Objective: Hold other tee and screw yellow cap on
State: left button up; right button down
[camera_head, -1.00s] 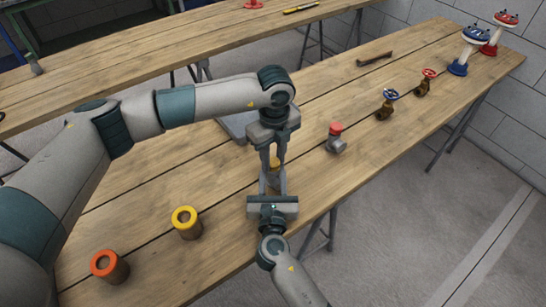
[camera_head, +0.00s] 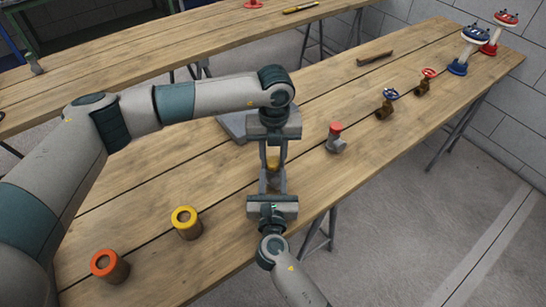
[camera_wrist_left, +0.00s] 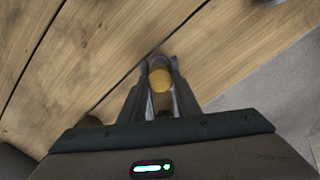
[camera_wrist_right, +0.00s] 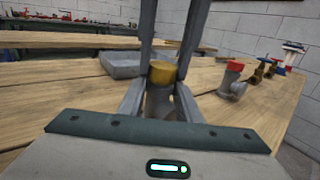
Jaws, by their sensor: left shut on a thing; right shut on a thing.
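The yellow cap (camera_head: 273,160) sits between the fingers of my left gripper (camera_head: 273,166), which comes down from above and is shut on it. It also shows in the left wrist view (camera_wrist_left: 160,80) and in the right wrist view (camera_wrist_right: 161,74). Directly under the cap is a grey tee (camera_wrist_right: 159,103), mostly hidden by fingers. My right gripper (camera_wrist_right: 159,112) is shut on this tee from the near side. The cap sits at the tee's top; how far it is threaded cannot be told. Another grey tee (camera_head: 336,145) with a red cap (camera_head: 335,127) stands to the right.
Brass valves with blue (camera_head: 390,94) and red (camera_head: 429,73) handwheels stand farther right. A yellow-ringed piece (camera_head: 186,222) and an orange-ringed piece (camera_head: 109,265) stand at left. The left-middle tabletop is clear.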

pick_arm(q)
jog(key=o, duration=1.1)
jog(key=shift+o, duration=0.2)
jog(key=shift+s+r, duration=0.1)
jog(key=shift+r, duration=2.1)
jog(key=shift+c, duration=0.3)
jog(key=shift+r+n, duration=1.1)
jog(key=shift+r, duration=0.65)
jog(key=shift+f, duration=0.15)
